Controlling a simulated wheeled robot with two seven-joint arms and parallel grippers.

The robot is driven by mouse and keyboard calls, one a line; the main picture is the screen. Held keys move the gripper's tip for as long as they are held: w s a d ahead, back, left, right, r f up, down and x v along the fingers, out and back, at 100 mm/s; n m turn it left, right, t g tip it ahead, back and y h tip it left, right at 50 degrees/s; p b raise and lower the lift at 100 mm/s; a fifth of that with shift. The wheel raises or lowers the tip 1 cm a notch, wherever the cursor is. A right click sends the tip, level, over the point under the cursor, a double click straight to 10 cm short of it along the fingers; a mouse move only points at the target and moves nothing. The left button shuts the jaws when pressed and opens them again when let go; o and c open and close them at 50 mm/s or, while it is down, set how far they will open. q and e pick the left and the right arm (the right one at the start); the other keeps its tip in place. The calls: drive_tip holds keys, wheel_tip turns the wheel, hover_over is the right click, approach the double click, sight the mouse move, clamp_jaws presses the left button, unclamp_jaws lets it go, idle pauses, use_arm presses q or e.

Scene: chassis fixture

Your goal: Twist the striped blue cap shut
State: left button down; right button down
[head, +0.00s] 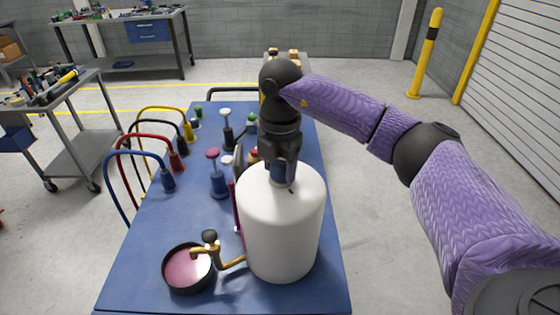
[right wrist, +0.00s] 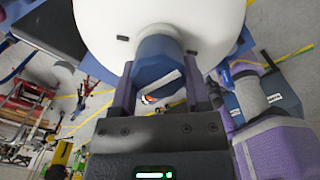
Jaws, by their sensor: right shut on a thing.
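A large white tank (head: 283,232) stands upright on the blue table (head: 140,268), near its front right. The striped blue cap (head: 280,173) sits on top of the tank, mostly hidden in the head view by my right gripper (head: 282,168), which comes down from above. In the right wrist view the blue cap (right wrist: 155,54) shows against the white tank (right wrist: 100,18), with a pale stripe on its side. The two fingers of my right gripper (right wrist: 160,95) stand on either side of the cap and are shut on it. My left gripper is not in view.
A round dark-rimmed pan with pink contents (head: 188,268) and a brass-coloured tap (head: 212,250) sit left of the tank. Blue (head: 168,180), red (head: 177,160) and yellow plugs with cables line the table's left side.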

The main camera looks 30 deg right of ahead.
drive_tip(key=shift+r+m, duration=0.15)
drive_tip(key=shift+m, duration=0.45)
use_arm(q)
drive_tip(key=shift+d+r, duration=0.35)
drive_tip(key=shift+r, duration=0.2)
use_arm(e)
drive_tip(key=shift+f+m, duration=0.2)
drive_tip(key=shift+m, duration=0.3)
use_arm(q)
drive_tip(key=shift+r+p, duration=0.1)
drive_tip(key=shift+p, duration=0.3)
use_arm(e)
drive_tip(key=shift+r+m+p, duration=0.15)
drive_tip(key=shift+m+p, duration=0.5)
drive_tip(key=shift+m, duration=0.45)
drive_tip(key=shift+w+a+m, duration=0.1)
drive_tip(key=shift+m, duration=0.4)
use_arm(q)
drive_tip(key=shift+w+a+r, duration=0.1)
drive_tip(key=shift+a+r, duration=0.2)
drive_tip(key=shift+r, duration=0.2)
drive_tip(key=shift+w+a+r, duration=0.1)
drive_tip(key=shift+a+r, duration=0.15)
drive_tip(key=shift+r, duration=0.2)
use_arm(e)
drive_tip(key=shift+f+m, duration=0.2)
drive_tip(key=shift+m, duration=0.2)
